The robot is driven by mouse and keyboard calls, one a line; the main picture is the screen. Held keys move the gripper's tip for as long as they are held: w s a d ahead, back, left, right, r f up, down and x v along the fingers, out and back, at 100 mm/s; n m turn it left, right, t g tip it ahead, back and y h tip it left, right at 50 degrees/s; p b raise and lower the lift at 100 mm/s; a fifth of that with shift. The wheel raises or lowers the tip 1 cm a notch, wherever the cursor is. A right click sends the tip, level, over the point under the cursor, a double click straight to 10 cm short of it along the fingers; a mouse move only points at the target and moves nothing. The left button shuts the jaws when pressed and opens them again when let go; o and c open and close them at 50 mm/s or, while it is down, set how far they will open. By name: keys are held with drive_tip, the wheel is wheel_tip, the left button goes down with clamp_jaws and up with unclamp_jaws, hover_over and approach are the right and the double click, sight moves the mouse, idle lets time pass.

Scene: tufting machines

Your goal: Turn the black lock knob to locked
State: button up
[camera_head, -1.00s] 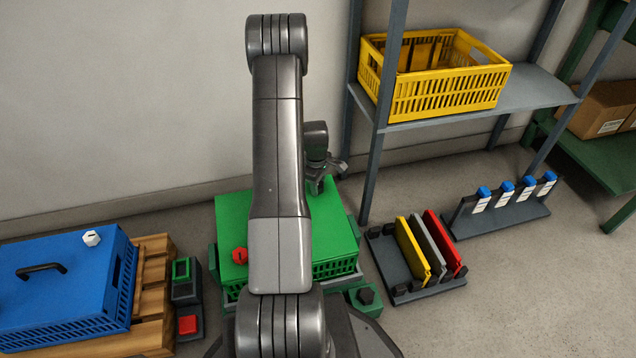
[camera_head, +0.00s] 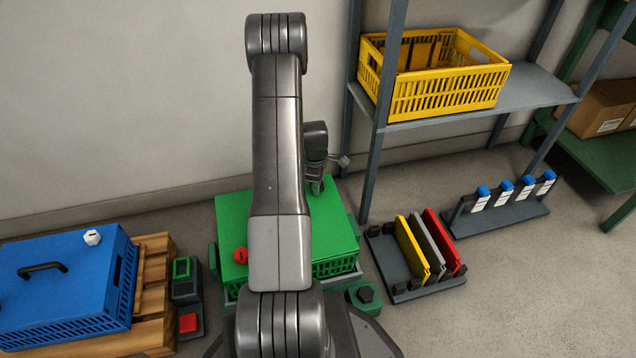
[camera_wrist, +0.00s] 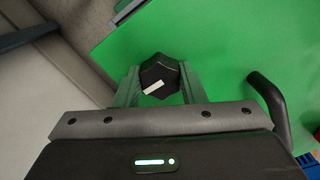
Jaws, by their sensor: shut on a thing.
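The black lock knob (camera_wrist: 160,70) shows in the wrist view, a dark faceted knob with a white pointer mark slanting slightly across it. It sits on the green crate lid (camera_wrist: 235,55), near the lid's edge. My gripper (camera_wrist: 157,82) is shut on the knob, with one finger on each side. In the head view the green lid (camera_head: 337,212) is partly hidden by my arm. My gripper (camera_head: 316,187) is low at the lid's back there, and the knob is hidden.
A black handle (camera_wrist: 268,105) rises from the lid close to my gripper. A red knob (camera_head: 240,255) sits at the lid's left. A blue crate (camera_head: 60,290) is left; a rack with coloured plates (camera_head: 412,250) and a shelf with a yellow crate (camera_head: 440,85) are right.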

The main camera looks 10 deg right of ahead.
drive_tip(key=o, duration=1)
wheel_tip(320, 180, up, 14)
drive_tip(key=p, duration=0.4)
drive_tip(key=shift+s+a, duration=0.3)
drive_tip(key=shift+a, duration=0.1)
drive_tip(key=shift+f, duration=0.2)
drive_tip(key=f+b, duration=0.1)
drive_tip(key=f, duration=0.3)
drive_tip(key=f+b, duration=0.1)
drive_tip(key=f, duration=0.4)
drive_tip(key=f+b, duration=0.2)
drive_tip(key=f, duration=0.2)
drive_tip(key=shift+w+d+f, duration=0.3)
drive_tip(key=shift+d, duration=0.1)
drive_tip(key=shift+r, duration=0.1)
